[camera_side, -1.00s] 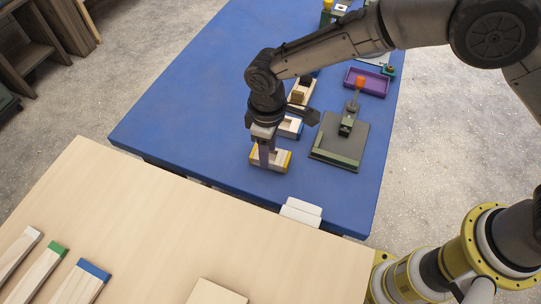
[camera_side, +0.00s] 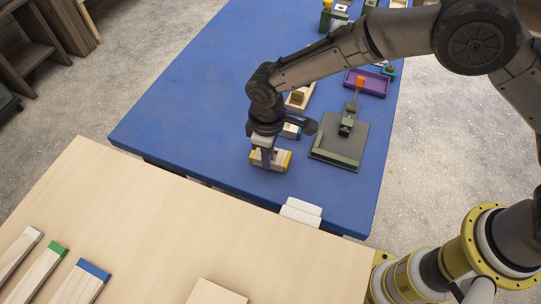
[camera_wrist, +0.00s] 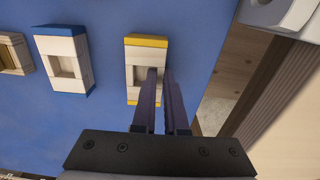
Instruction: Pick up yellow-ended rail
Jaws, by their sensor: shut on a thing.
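The yellow-ended rail (camera_side: 284,158) is a short pale wooden piece with a recess in its middle and yellow ends. It lies on the blue table near its front edge. It also shows in the wrist view (camera_wrist: 146,53). My gripper (camera_side: 267,160) is over it, pointing down. In the wrist view the two purple fingers (camera_wrist: 161,75) are close together and shut on the right-hand side wall of the rail. The fingers hide part of the rail's near end. The rail appears to rest on the table.
A similar blue-ended piece (camera_wrist: 62,60) lies beside the rail. A dark green fixture (camera_side: 340,140) and a purple tray (camera_side: 367,82) stand to the right. A beige table (camera_side: 150,220) in front holds several longer rails. Blue tabletop on the left is clear.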

